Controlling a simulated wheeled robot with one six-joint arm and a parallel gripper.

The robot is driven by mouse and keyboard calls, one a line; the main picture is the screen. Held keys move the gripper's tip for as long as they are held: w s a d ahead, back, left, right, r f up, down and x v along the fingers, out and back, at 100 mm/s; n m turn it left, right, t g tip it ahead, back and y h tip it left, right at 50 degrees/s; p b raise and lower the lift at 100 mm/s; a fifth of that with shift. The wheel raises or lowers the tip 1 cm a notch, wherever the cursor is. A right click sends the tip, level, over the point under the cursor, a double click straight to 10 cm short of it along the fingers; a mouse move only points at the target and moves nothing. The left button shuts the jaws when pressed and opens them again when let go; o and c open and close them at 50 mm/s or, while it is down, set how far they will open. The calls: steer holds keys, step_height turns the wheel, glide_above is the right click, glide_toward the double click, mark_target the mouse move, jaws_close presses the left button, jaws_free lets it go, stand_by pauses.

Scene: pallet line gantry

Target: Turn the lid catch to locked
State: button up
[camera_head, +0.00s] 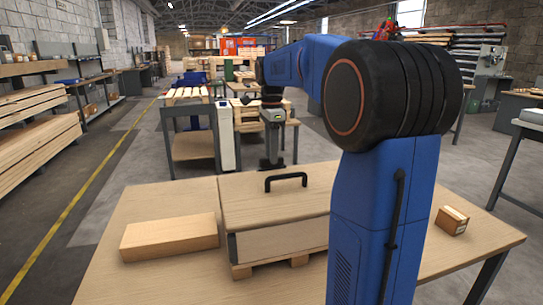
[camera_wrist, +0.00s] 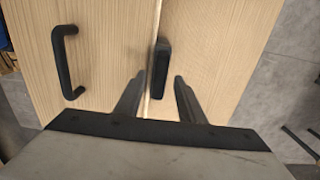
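A wooden box with a pale lid (camera_head: 270,203) stands on the table in the head view, its black bar handle (camera_head: 286,180) on top. My gripper (camera_head: 271,163) points down near the lid's far edge. In the wrist view the lid (camera_wrist: 100,55) shows with the handle (camera_wrist: 66,62) at left. A black elongated catch (camera_wrist: 160,68) lies along the seam at the lid's edge. My gripper (camera_wrist: 158,92) is open, its fingers apart with the catch between and beyond their tips. Contact cannot be told. The catch cannot be made out in the head view.
A wooden block (camera_head: 170,237) lies on the table (camera_head: 150,203) left of the box. A small box (camera_head: 451,220) sits at the table's right side. My arm hides the lid's right part. Another workbench (camera_head: 190,148) stands behind, with a gap of floor between.

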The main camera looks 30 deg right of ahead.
steer(key=shift+f, duration=0.7)
steer(key=shift+c, duration=0.6)
jaws_close()
